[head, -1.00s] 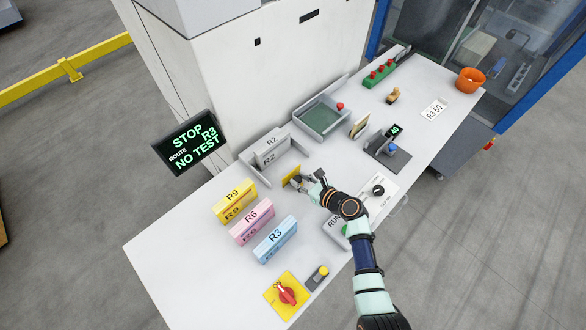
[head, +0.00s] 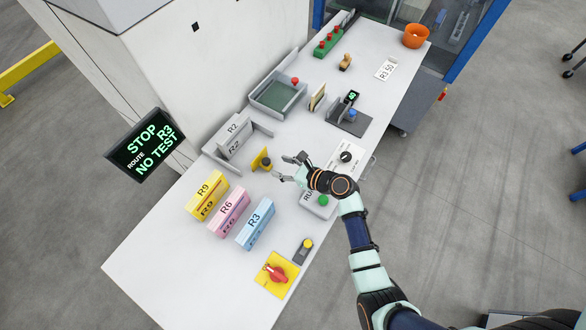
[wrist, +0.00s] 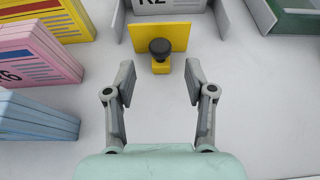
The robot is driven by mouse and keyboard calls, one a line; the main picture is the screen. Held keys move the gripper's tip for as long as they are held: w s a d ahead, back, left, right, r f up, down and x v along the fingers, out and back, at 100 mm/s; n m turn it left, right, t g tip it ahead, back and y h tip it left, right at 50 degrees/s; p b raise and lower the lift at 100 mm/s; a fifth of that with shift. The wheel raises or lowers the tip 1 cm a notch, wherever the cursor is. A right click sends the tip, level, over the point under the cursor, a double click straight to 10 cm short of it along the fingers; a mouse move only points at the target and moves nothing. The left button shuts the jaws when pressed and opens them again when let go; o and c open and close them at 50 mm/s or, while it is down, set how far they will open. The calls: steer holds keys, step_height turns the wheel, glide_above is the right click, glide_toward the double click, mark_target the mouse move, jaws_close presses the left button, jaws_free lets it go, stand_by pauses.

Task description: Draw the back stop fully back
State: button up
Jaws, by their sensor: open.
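The back stop is a small upright yellow plate (head: 258,157) with a dark round knob (head: 267,163) on a yellow foot. It stands just in front of the grey holder (head: 212,153) that has the R2 block (head: 233,137) in it. In the wrist view the yellow plate (wrist: 145,36) and its black knob (wrist: 160,48) lie straight ahead, beyond my fingertips. My gripper (head: 288,168) is open and empty, apart from the knob, on its right side in the head view. In the wrist view the open fingers (wrist: 158,84) frame bare table.
Yellow R9 (head: 207,196), pink R6 (head: 229,213) and blue R3 (head: 255,224) blocks stand on the near left. A control panel (head: 320,205) with a green button lies below my wrist. A grey tray (head: 279,97) stands behind. Bare table surrounds the knob on its right.

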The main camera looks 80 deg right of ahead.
steer(key=v, duration=0.6)
steer(key=shift+s+r, duration=0.15)
steer(key=shift+r, duration=0.05)
